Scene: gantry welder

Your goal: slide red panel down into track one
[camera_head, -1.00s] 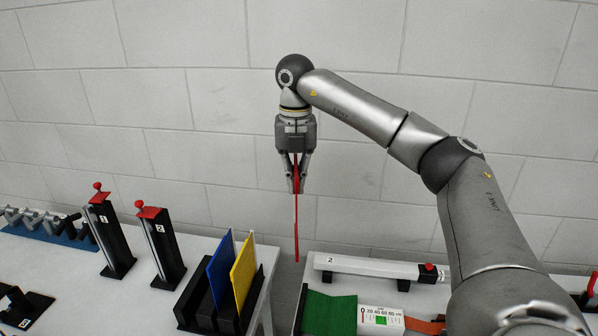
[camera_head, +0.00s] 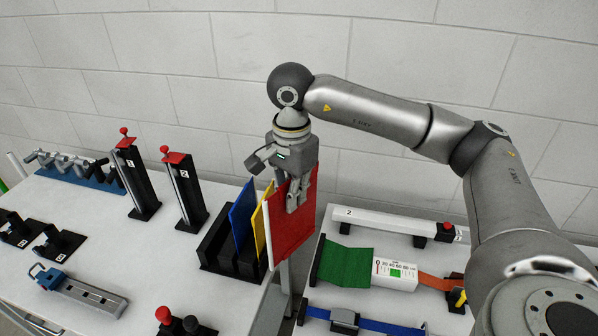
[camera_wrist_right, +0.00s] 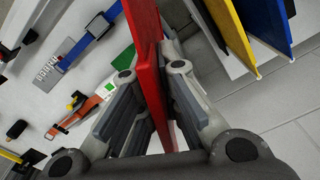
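The red panel (camera_head: 298,236) hangs from my right gripper (camera_head: 293,196), its broad face toward the head camera. The gripper is shut on its upper part. The right wrist view shows the panel (camera_wrist_right: 146,42) edge-on between the two fingers. The panel is just right of the rack, overlapping it in the picture. Two upright black tracks with red tops stand on the left table: a left one (camera_head: 139,180) and a right one (camera_head: 186,195). Their number labels are too small to read surely. My left gripper is out of view.
A black slotted rack (camera_head: 222,250) holds a blue panel (camera_head: 243,213) and a yellow panel (camera_head: 259,225). A gap separates the left table (camera_head: 150,270) from the right bench, which carries a green strap (camera_head: 346,264) and a white-cased gauge (camera_head: 394,273).

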